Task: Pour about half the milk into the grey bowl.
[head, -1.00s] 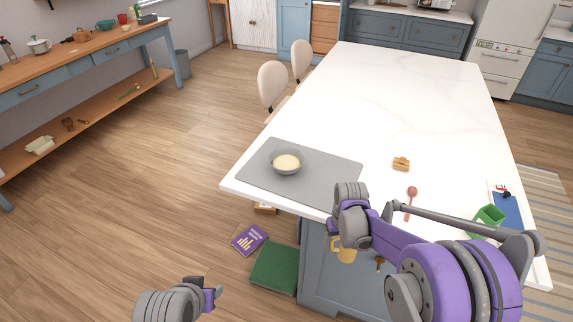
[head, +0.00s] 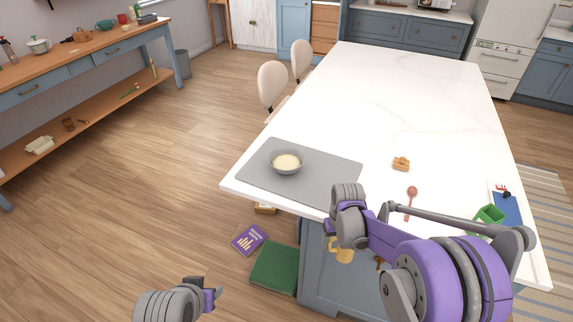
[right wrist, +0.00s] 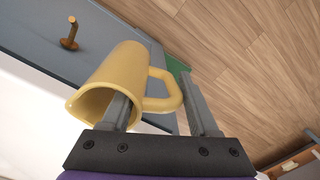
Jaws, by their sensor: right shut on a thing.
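The grey bowl (head: 287,171) sits upright on a grey mat (head: 328,183) at the near left of the white island. A pale cream liquid shows inside it. My right gripper (right wrist: 162,112) is shut on a yellow jug (right wrist: 108,77). One finger reaches into the jug's mouth and the other lies outside, past its handle. In the head view the jug (head: 343,253) shows partly behind my right arm, against the island's blue side. I cannot see milk in the jug. My left gripper (head: 208,297) is at the bottom, away from the island; its jaws are unclear.
A wooden block-like item (head: 401,164), a reddish spoon (head: 411,198) and a green container (head: 489,216) are on the island (head: 400,100). A purple book (head: 250,240) and a green box-like thing (head: 274,268) lie low beside it. The island's middle is clear.

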